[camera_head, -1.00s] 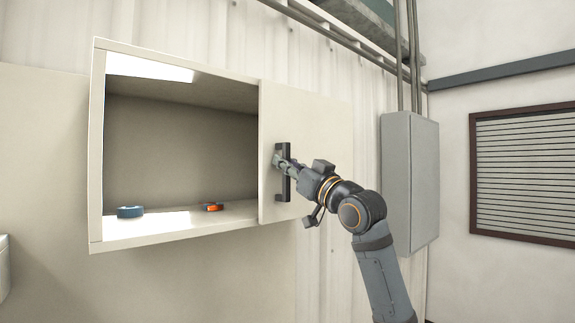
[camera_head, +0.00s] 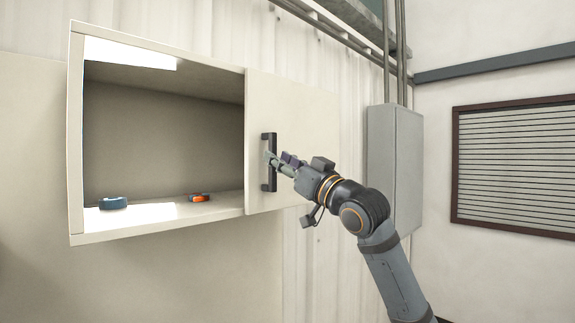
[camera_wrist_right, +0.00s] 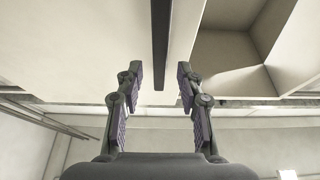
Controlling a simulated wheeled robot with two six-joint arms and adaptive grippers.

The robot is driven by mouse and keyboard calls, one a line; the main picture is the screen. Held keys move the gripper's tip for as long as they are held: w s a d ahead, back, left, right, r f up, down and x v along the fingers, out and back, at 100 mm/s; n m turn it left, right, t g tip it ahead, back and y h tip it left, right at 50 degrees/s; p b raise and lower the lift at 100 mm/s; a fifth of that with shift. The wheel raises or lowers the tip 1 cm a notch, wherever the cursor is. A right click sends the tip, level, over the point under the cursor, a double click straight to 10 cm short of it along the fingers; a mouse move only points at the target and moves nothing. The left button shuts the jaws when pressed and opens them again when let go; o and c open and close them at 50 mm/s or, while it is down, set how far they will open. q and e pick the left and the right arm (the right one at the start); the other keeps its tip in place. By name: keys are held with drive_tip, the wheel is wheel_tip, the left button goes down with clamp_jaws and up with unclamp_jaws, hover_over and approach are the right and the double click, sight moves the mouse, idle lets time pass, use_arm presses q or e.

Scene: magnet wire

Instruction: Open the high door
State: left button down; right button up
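The high cabinet (camera_head: 72,140) hangs on the wall at the left of the head view, with its front opening uncovered. Its cream door (camera_head: 290,105) stands to the right of the opening, swung out to that side. A dark vertical handle (camera_head: 268,187) is on the door. My right gripper (camera_head: 274,158) is at the handle in the head view. In the right wrist view the gripper (camera_wrist_right: 160,82) has its fingers spread apart, with the dark handle (camera_wrist_right: 161,40) between and beyond the fingertips, touching neither finger. My left gripper is not in view.
A blue roll (camera_head: 113,203) and an orange-and-dark roll (camera_head: 199,197) lie on the cabinet floor. A grey wall box (camera_head: 395,165) and vertical pipes (camera_head: 402,60) are right of the door, behind my right arm. A louvred vent (camera_head: 515,165) is farther right.

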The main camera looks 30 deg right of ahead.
drive_tip(key=shift+v, duration=1.9)
